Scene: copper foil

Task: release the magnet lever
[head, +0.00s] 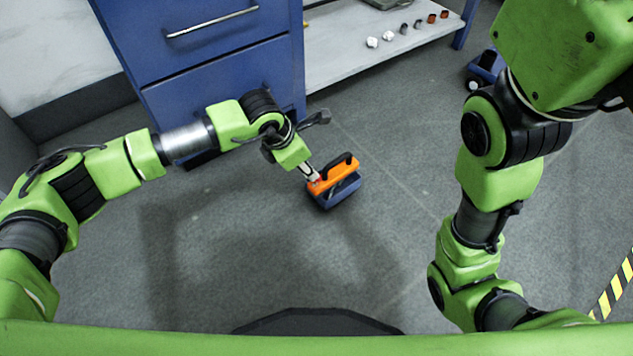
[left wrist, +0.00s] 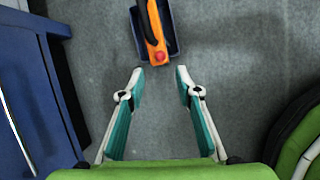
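An orange magnet tool (head: 343,175) with a black handle on top sits in or on a small dark blue bin (head: 338,197) on the floor. In the left wrist view the tool (left wrist: 155,35) lies ahead, with a red knob (left wrist: 160,57) at its near end and the bin (left wrist: 174,38) around it. I cannot make out a separate lever. My left gripper (left wrist: 160,75) is open and empty, its fingertips just short of the red knob, one to each side. In the head view my left gripper (head: 309,172) is at the tool's left end. My right gripper is not visible.
A blue drawer cabinet (head: 220,60) stands behind my left arm. A pale low shelf (head: 350,50) beside it holds several small parts. A blue wheeled item (head: 487,68) is at the back right. Yellow-black floor tape (head: 612,290) is at lower right. The grey floor around the bin is clear.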

